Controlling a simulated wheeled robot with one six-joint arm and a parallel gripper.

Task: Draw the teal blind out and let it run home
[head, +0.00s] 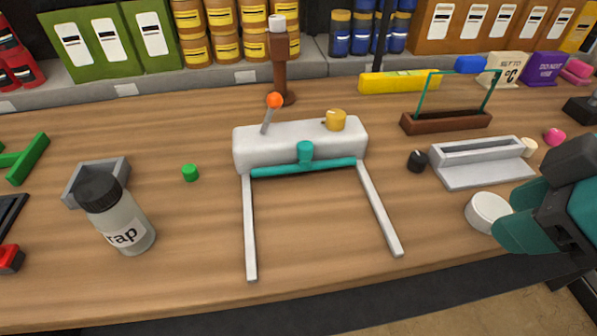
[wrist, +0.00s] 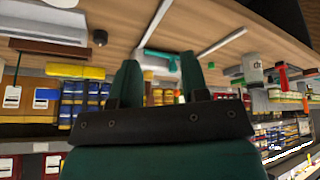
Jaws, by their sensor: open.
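The teal blind (head: 285,170) shows as a narrow teal bar along the front of a white housing (head: 262,143), between two pale rails. A teal knob (head: 305,151) stands at its middle. The rails (head: 250,230) run towards the table's front edge with bare wood between them. An orange-tipped lever (head: 274,101) and a yellow knob (head: 335,120) sit on the housing. My gripper (head: 525,222) is at the right, well apart from the blind. In the wrist view my gripper (wrist: 160,75) is open and empty, with the teal bar (wrist: 158,54) beyond its fingers.
A white round lid (head: 488,212) is beside my gripper. A grey tray (head: 480,160), a black knob (head: 417,160) and a brown rack (head: 446,122) lie right of the blind. A labelled jar (head: 125,222) and a green cap (head: 190,173) are left. Shelved binders and cans line the back.

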